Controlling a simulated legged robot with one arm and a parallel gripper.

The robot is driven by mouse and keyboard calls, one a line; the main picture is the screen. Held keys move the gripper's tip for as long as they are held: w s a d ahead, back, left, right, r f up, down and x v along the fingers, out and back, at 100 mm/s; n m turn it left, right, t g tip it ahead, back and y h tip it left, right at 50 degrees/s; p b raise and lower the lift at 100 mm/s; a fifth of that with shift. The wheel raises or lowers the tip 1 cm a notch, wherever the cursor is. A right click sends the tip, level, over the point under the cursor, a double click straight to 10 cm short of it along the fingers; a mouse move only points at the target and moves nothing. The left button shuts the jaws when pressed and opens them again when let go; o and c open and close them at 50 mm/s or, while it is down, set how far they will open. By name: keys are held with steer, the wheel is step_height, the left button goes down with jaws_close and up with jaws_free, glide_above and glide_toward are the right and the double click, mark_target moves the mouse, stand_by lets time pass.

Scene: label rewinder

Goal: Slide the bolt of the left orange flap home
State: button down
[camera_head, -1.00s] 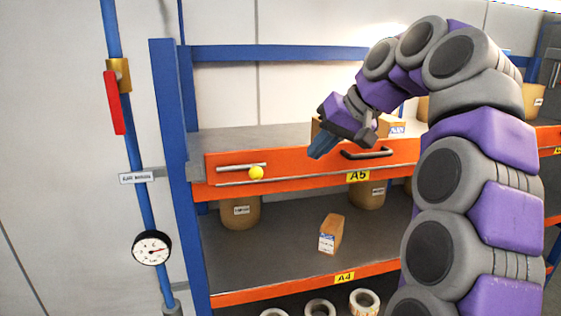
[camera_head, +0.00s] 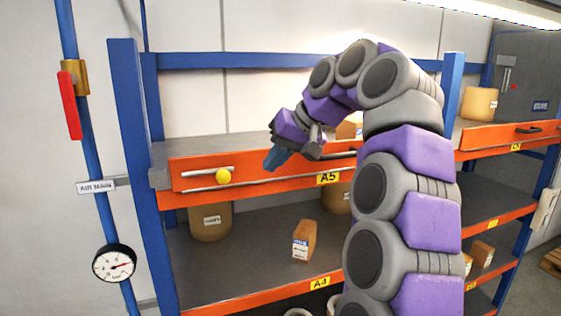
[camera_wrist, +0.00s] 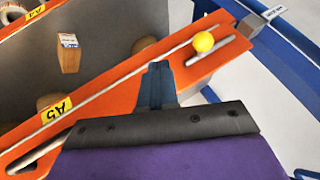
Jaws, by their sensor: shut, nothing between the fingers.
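The left orange flap (camera_head: 255,179) closes the front of the shelf bay marked A5. In the wrist view the flap (camera_wrist: 120,97) runs diagonally, with the yellow knob (camera_wrist: 204,42) toward the upper right. My gripper (camera_head: 272,164) is shut and empty, in front of the flap's upper edge, right of the knob and apart from it. It also shows in the wrist view (camera_wrist: 157,68), pointing at the flap.
A dark handle (camera_head: 343,154) sits on the flap, partly behind my arm. A blue upright (camera_head: 140,200) stands at the left, with a red-handled valve (camera_head: 70,105) and a gauge (camera_head: 115,263) beyond it. A small box (camera_head: 304,240) stands on the shelf below.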

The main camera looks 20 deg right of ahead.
mark_target(220, 175)
steer(key=shift+w+a+f+p, duration=0.2)
steer(key=shift+w+a+f, duration=0.3)
steer(key=shift+a, duration=0.55)
steer(key=shift+w+a+f+p, duration=0.25)
steer(key=shift+w+a+f, duration=0.25)
steer(key=shift+a, duration=0.5)
steer(key=shift+w+a+f+p, duration=0.2)
steer(key=shift+w+a+f, duration=0.3)
steer(key=shift+a, duration=0.55)
steer(key=a, duration=0.4)
steer(key=shift+a+r, duration=0.1)
steer(key=shift+a, duration=0.3)
steer(key=shift+d, duration=0.15)
